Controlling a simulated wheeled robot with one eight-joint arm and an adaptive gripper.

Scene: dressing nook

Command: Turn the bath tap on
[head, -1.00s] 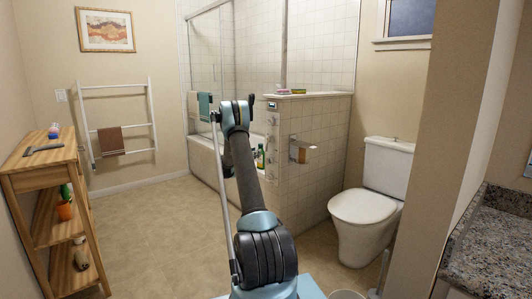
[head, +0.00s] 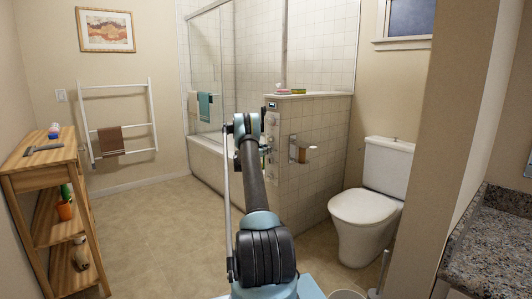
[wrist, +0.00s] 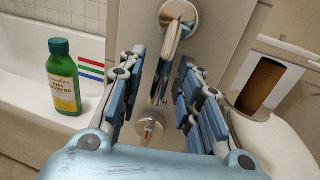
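The bath tap (wrist: 178,14) is a round chrome fitting with a lever, on the end face of the tiled half wall, at the top of the wrist view. Its lever (wrist: 168,52) hangs down between my fingers in that view. A second round chrome fitting (wrist: 150,126) sits lower on the same face. My gripper (wrist: 163,72) is open, with one finger on each side of the lever; I cannot tell whether either touches it. In the head view my arm's end mostly hides the gripper and tap.
A green bottle (wrist: 63,78) stands on the bathtub (wrist: 25,70) rim, left of my gripper. A holder with a brown roll (wrist: 262,84) is close on the right. The half wall (head: 315,120) and toilet (head: 365,210) are to the right. Floor (head: 150,230) is clear at left.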

